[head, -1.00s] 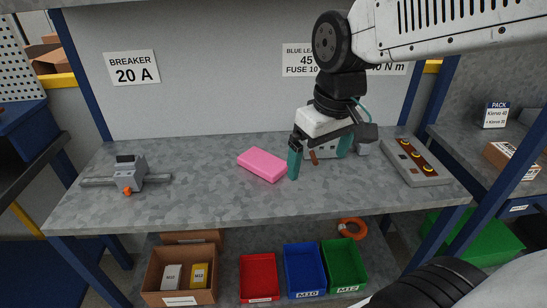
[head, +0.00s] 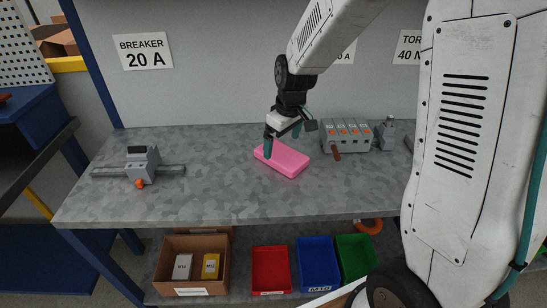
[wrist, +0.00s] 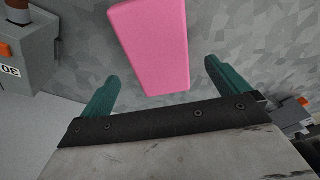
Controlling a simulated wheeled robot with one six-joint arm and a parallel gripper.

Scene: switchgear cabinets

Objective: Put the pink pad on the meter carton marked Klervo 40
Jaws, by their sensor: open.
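The pink pad (head: 282,159) lies flat on the speckled grey bench top (head: 230,200), near its middle. My gripper (head: 282,142) is open, with its teal fingertips at the pad's back left part in the head view. In the wrist view the pad (wrist: 152,45) lies ahead of my open gripper (wrist: 155,80), in line with the gap between the two fingers. I cannot tell whether a finger touches it. No carton marked Klervo 40 shows in the current views.
A grey breaker device (head: 141,165) on a rail stands at the bench's left. A grey block with several orange parts (head: 346,135) stands right of the pad. Red (head: 270,270), blue (head: 318,264) and green (head: 356,257) bins and a cardboard box (head: 195,244) sit below.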

